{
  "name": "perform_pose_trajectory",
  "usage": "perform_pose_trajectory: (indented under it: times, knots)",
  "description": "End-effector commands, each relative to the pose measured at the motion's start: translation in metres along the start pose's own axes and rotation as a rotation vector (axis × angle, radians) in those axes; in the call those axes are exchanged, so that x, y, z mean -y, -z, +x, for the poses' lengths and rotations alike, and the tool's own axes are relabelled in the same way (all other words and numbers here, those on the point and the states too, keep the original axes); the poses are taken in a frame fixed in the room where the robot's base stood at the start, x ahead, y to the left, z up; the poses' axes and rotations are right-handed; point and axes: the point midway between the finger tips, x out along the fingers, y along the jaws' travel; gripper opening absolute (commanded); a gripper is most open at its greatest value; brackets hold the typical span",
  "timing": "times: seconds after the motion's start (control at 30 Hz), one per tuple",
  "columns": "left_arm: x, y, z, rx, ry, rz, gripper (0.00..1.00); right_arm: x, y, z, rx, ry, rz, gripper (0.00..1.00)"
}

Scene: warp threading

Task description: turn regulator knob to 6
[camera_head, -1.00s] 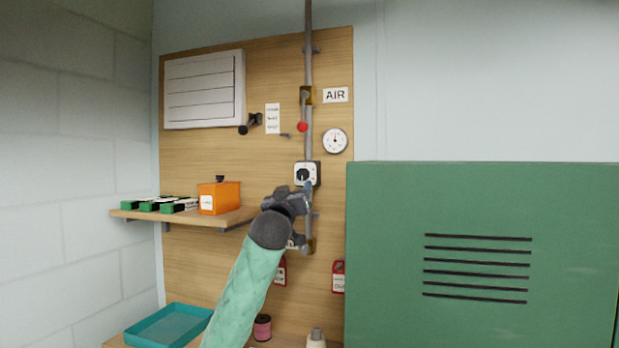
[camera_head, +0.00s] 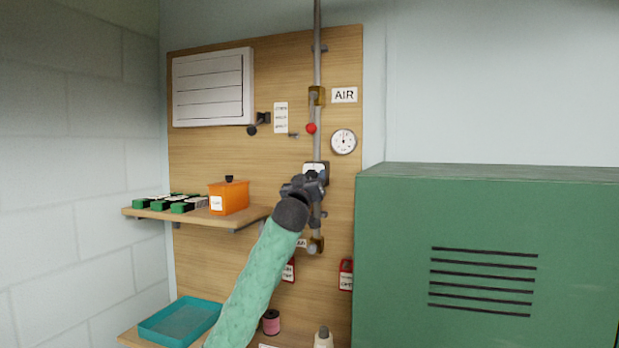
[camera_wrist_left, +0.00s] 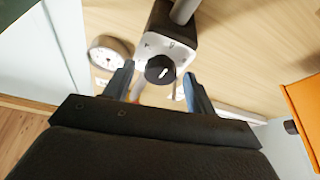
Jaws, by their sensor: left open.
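The regulator (camera_head: 315,167) is a white-faced unit on the vertical air pipe. In the head view my left gripper (camera_head: 315,178) is in front of it and hides its knob. In the left wrist view the black round knob (camera_wrist_left: 160,69) with a white pointer mark sits on the regulator's pale face (camera_wrist_left: 168,46). My left gripper (camera_wrist_left: 158,82) is open, with one finger on each side of the knob and visible gaps between. The numbers on the face are too small to read. My right gripper is not in view.
A round gauge (camera_head: 343,141) and a red-ended valve lever (camera_head: 311,128) are above the regulator. A green cabinet (camera_head: 480,240) stands close on the right. A shelf (camera_head: 245,218) with an orange box (camera_head: 229,197) is to the left. A teal tray (camera_head: 180,322) lies below.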

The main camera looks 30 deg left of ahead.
Motion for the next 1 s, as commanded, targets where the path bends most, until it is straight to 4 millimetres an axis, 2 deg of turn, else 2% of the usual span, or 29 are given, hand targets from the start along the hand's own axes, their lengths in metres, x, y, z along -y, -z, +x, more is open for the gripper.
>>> perform_pose_trajectory:
  times: [0.1, 0.13, 0.33, 0.67, 1.0]
  knots:
    - [0.0, 0.0, 0.0, 0.0, 0.0, 0.0, 0.56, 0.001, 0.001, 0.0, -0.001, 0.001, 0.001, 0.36]
    - [0.0, 0.0, 0.0, 0.0, 0.0, 0.0, 0.52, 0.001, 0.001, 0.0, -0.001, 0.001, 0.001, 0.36]
    - [0.0, 0.0, 0.0, 0.0, 0.0, 0.0, 0.13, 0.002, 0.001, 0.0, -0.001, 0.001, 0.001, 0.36]
    - [0.001, 0.0, -0.001, -0.001, -0.013, 0.031, 0.12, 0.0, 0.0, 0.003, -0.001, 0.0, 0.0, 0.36]
    - [0.003, -0.001, -0.001, -0.001, -0.093, 0.228, 0.12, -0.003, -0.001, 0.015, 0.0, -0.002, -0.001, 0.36]
